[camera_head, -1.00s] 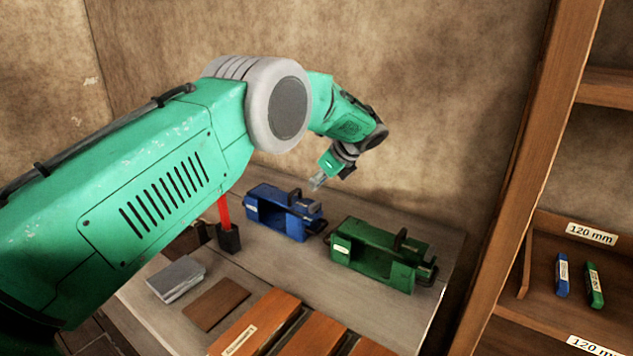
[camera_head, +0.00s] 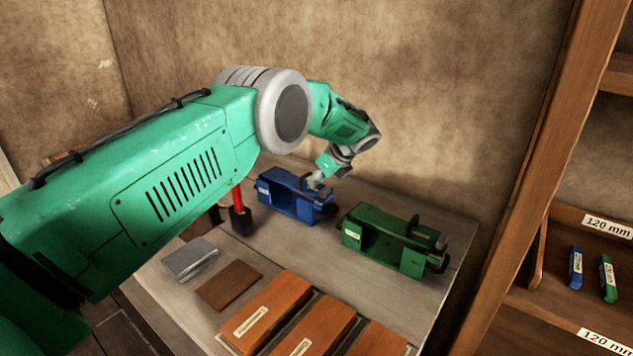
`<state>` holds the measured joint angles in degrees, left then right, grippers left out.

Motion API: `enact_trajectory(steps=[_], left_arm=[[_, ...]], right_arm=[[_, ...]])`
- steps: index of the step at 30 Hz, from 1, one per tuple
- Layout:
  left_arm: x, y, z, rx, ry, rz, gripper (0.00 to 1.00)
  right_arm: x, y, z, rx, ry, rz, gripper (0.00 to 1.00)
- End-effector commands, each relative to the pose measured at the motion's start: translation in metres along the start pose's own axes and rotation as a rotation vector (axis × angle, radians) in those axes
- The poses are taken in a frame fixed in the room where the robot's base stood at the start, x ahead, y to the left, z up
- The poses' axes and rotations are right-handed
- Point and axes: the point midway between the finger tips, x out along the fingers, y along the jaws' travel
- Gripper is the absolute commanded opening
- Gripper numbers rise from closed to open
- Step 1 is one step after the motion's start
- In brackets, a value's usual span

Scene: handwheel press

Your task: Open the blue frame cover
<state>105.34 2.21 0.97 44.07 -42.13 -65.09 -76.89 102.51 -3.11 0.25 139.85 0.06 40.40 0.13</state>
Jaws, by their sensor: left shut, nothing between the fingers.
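The blue frame (camera_head: 290,206) sits at the back of the grey workbench, left of the green frame. A dark grey bracket-like part stands up at its right end. My left gripper (camera_head: 316,182) is shut and empty, right at the top of the blue frame's right end, beside that part. I cannot tell whether it touches. Which part is the cover, and whether it is open or closed, is too small to tell. My right gripper is not in view.
A green frame (camera_head: 377,240) stands just right of the blue one. A red-handled tool (camera_head: 237,198) in a dark holder stands left. Grey plates (camera_head: 190,259), a brown plate (camera_head: 229,285) and wooden blocks (camera_head: 265,311) lie in front. A wooden shelf (camera_head: 540,130) rises at the right.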

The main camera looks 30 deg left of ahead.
Motion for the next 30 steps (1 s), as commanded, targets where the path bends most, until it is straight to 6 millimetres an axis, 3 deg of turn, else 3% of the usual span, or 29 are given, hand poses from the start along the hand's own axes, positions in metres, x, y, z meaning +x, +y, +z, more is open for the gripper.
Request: enact_trajectory(steps=[14,22,30], left_arm=[[-0.012,0.0,0.014,-0.001,0.083,-0.003,0.0],[-0.027,0.001,0.033,-0.004,0.209,-0.008,0.0],[-0.033,0.0,0.039,0.001,0.293,-0.01,0.0]], right_arm=[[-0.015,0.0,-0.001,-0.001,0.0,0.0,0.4],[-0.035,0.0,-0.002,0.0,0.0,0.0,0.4],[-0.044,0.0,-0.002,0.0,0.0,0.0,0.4]])
